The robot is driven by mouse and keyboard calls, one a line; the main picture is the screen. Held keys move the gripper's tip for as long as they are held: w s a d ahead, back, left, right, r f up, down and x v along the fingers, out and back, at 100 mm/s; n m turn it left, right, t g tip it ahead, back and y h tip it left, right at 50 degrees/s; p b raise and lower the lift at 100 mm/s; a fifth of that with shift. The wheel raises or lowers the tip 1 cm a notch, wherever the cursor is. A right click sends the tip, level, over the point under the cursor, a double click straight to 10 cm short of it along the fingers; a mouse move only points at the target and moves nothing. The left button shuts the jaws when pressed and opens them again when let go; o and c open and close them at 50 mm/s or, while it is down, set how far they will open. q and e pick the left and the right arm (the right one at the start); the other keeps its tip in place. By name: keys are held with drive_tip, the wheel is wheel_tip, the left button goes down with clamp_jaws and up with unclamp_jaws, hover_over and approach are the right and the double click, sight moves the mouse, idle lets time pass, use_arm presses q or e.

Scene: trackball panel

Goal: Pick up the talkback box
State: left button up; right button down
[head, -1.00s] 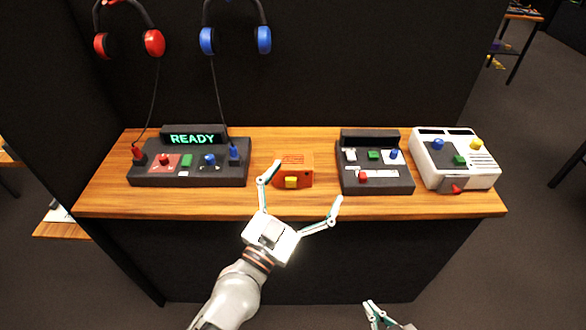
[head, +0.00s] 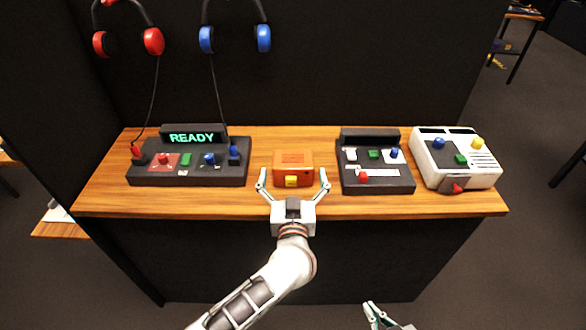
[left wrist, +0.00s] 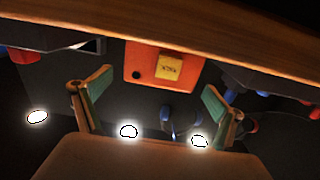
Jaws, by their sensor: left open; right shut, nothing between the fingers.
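The talkback box is taken to be the small orange box (head: 294,160) with a yellow button on its front, on the wooden counter between two dark panels. In the left wrist view the orange box (left wrist: 145,60) shows its front, with the yellow button and a dark round hole. My left gripper (head: 293,180) is open, its fingers spread in front of the box, one toward each side; contact is not visible. The fingers also show in the left wrist view (left wrist: 150,100), with the box beyond them. My right gripper (head: 372,310) is shut and empty, low in front of the counter, partly out of frame.
A dark panel reading READY (head: 190,165) stands left of the box. Another dark panel (head: 376,180) and a white panel (head: 455,165) stand to the right. Red headphones (head: 128,40) and blue headphones (head: 235,38) hang behind. Narrow bare counter strips flank the box.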

sight(293, 151)
use_arm(q)
drive_tip(key=w+b, duration=0.1)
drive_tip(key=w, duration=0.4)
